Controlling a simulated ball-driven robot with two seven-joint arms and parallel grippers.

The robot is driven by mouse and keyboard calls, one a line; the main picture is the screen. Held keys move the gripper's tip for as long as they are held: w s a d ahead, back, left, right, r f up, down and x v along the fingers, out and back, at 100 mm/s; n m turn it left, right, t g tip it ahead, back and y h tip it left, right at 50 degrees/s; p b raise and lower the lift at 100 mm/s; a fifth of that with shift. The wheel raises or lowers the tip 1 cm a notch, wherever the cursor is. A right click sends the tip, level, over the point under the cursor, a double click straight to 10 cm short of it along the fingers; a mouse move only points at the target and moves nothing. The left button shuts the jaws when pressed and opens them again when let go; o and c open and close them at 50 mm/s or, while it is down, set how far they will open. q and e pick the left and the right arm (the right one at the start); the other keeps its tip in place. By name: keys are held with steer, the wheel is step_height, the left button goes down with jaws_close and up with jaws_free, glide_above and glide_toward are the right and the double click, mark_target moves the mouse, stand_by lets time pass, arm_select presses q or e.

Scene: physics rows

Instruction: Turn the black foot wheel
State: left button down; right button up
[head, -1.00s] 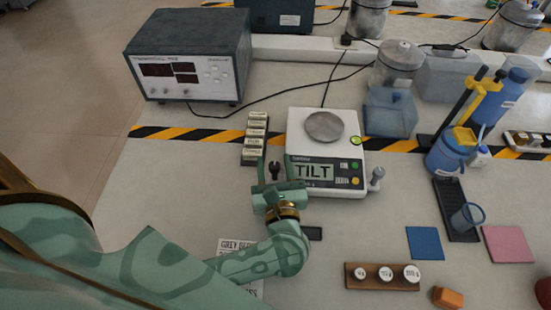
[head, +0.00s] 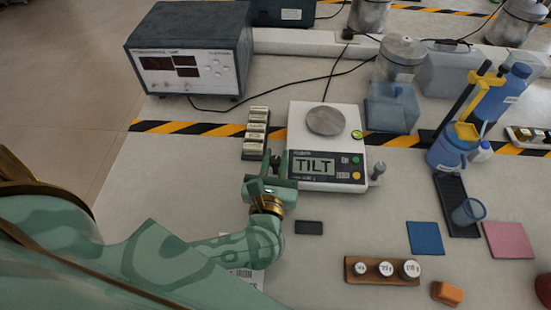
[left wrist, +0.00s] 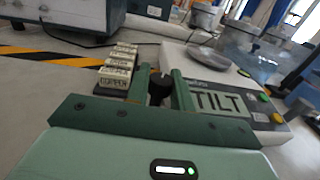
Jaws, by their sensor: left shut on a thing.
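The white balance (head: 326,125) has a round metal pan, and its display reads TILT. The black foot wheel (left wrist: 159,88) is at the balance's left front corner, between the fingers of my left gripper (left wrist: 161,90) in the left wrist view. In the head view my left gripper (head: 278,165) is beside that corner, shut on the wheel, which is mostly hidden by the fingers. A grey foot wheel (head: 377,172) sticks out at the balance's right front corner. My right gripper is out of view.
A rack of labelled blocks (head: 256,133) stands just left of the balance, close to my gripper. A small dark pad (head: 309,228) and a wooden weight holder (head: 383,270) lie in front. A blue container (head: 391,107) stands behind right.

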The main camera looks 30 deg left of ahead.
arm_select(q)
steer(key=m+t+h, duration=0.1)
steer(key=m+h, duration=0.2)
steer(key=h, duration=0.1)
steer(key=shift+f+h+b, duration=0.1)
steer(key=shift+h+b, duration=0.2)
steer(key=m+h, duration=0.1)
steer(key=h, duration=0.1)
steer(key=shift+m+h+b, duration=0.3)
steer(key=m+h+b, duration=0.2)
steer(key=m+h, duration=0.1)
steer(key=h, duration=0.1)
steer(key=shift+f, duration=0.1)
steer(key=shift+m+g+h+b, duration=0.5)
steer(key=shift+m+h, duration=0.1)
steer(key=shift+h, duration=0.6)
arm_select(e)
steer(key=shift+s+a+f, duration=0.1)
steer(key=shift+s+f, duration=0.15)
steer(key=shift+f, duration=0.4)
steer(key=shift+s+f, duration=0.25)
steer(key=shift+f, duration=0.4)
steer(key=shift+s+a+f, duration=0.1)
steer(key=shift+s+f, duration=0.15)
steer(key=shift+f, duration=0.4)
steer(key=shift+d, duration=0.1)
